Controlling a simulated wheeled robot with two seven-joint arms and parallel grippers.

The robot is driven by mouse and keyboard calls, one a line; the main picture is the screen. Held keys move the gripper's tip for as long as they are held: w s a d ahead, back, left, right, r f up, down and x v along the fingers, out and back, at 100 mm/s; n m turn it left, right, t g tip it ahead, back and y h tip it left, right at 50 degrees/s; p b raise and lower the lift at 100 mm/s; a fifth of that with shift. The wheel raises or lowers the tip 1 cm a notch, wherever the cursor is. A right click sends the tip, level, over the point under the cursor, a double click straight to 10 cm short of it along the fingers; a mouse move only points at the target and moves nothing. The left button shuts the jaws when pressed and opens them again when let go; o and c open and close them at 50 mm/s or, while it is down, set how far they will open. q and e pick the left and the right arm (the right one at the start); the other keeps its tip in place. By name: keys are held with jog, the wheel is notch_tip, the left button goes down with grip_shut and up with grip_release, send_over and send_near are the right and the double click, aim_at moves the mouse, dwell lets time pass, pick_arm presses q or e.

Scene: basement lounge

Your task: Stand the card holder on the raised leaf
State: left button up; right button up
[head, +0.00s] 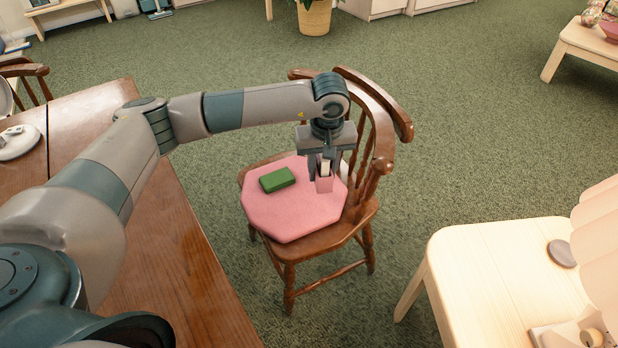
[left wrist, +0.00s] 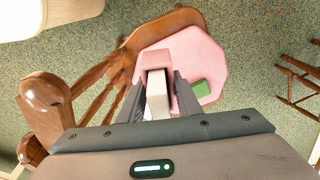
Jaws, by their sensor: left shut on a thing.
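The card holder (head: 324,184) is a small pink box with a white part showing in it. My left gripper (head: 323,170) points down over the chair and is shut on it. In the left wrist view the card holder (left wrist: 155,58) sits between the fingers, its white part facing the camera. It is over the pink cushion, upright or nearly so; I cannot tell whether it touches the cushion. The raised leaf (head: 180,240) appears to be the wooden table section at left, level, right of a dark seam. My right gripper is not in view.
A wooden chair (head: 372,187) stands beside the table, its back rising close to my gripper. A green block (head: 277,180) lies on its pink cushion (head: 285,222). A white dish (head: 18,143) is beyond the seam. A pale table (head: 490,265) stands at right.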

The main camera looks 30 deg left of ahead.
pick_arm(q)
jog(key=s+d+r+m, duration=0.1)
jog(key=s+r+m, duration=0.1)
jog(key=r, duration=0.1)
jog(key=s+d+r+m, duration=0.1)
jog(key=s+r+m, duration=0.1)
jog(key=r, duration=0.2)
jog(key=s+d+r+m+h, duration=0.1)
jog(key=s+d+r+m, duration=0.1)
jog(key=s+r+m, duration=0.1)
jog(key=shift+d+r, duration=0.1)
jog(key=shift+r, duration=0.05)
jog(key=shift+s, duration=0.1)
